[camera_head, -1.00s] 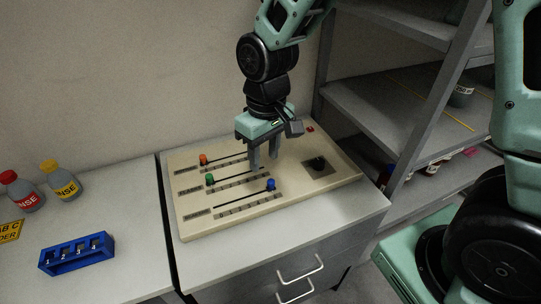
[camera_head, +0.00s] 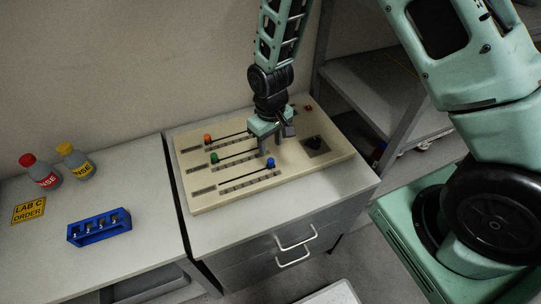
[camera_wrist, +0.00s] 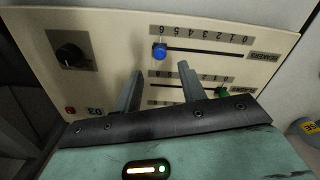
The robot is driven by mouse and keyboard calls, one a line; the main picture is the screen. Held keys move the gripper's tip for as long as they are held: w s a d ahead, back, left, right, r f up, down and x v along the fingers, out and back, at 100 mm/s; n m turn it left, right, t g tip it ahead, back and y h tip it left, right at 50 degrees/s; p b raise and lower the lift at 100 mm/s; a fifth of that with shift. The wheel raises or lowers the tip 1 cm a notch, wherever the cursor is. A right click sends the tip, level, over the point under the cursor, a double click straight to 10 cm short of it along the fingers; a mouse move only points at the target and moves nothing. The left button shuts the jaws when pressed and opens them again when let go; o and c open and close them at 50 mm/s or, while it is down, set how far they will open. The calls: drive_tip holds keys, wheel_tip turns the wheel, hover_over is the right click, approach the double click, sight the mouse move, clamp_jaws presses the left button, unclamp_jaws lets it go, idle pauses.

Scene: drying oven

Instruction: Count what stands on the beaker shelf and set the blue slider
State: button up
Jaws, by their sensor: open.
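The blue slider knob (camera_head: 270,162) sits at the high-number end of its track on the cream panel (camera_head: 205,202). In the wrist view the blue knob (camera_wrist: 160,52) is close to the upside-down 6. My gripper (camera_head: 266,150) is open and empty above the panel, just behind the blue knob. In the wrist view its fingertips (camera_wrist: 160,70) point toward the blue knob, which appears just beyond them. The green knob (camera_head: 214,158) and orange knob (camera_head: 207,138) are on the other tracks, near their left ends. Grey shelving (camera_head: 365,88) is at the right; no beakers can be made out there.
A black dial (camera_head: 314,143) and a red button (camera_head: 308,107) are on the panel's right side. On the left bench are a blue rack (camera_head: 100,228), a red-capped bottle (camera_head: 42,172), a yellow-capped bottle (camera_head: 76,160) and a yellow sign (camera_head: 28,210). Drawers (camera_head: 275,250) are below the panel.

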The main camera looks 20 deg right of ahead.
sight(270, 160)
wheel_tip(270, 160, down, 8)
drive_tip(key=shift+r+p, duration=0.2)
drive_tip(key=shift+p, duration=0.7)
drive_tip(key=shift+c, duration=0.3)
